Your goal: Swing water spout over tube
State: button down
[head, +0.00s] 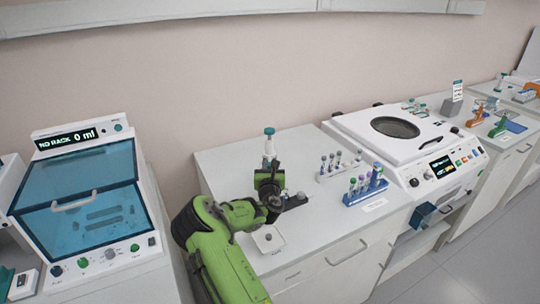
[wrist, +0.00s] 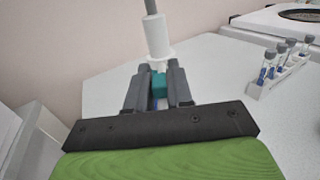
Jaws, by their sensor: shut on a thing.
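The water dispenser (head: 269,146) is a white upright column with a teal top, standing at the back of the middle counter. In the wrist view, its white column (wrist: 157,38) with a grey rod above rises just beyond my fingertips. My gripper (head: 268,172) is in front of it in the head view. In the wrist view, my gripper (wrist: 156,80) is shut on a teal piece (wrist: 159,84), apparently part of the water spout. The spout's outlet is hidden by the fingers.
A white rack of tubes (head: 340,166) and a blue tube rack (head: 366,190) stand to the right. A blue-lidded machine (head: 80,200) is left; a white centrifuge-like machine (head: 405,145) is right.

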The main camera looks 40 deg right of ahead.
jog(key=d+n+t+y+p, duration=0.1)
jog(key=n+y+p, duration=0.1)
jog(key=s+d+n+t+y+p, duration=0.1)
jog(key=t+y+p, duration=0.1)
jog(key=y, duration=0.1)
jog(key=s+d+n+t+y+p, duration=0.1)
jog(key=n+y+p, duration=0.1)
jog(key=shift+d+n+y, duration=0.25)
jog(key=shift+n+y, duration=0.05)
jog(key=shift+r, duration=0.15)
jog(key=c, duration=1.1)
grip_release()
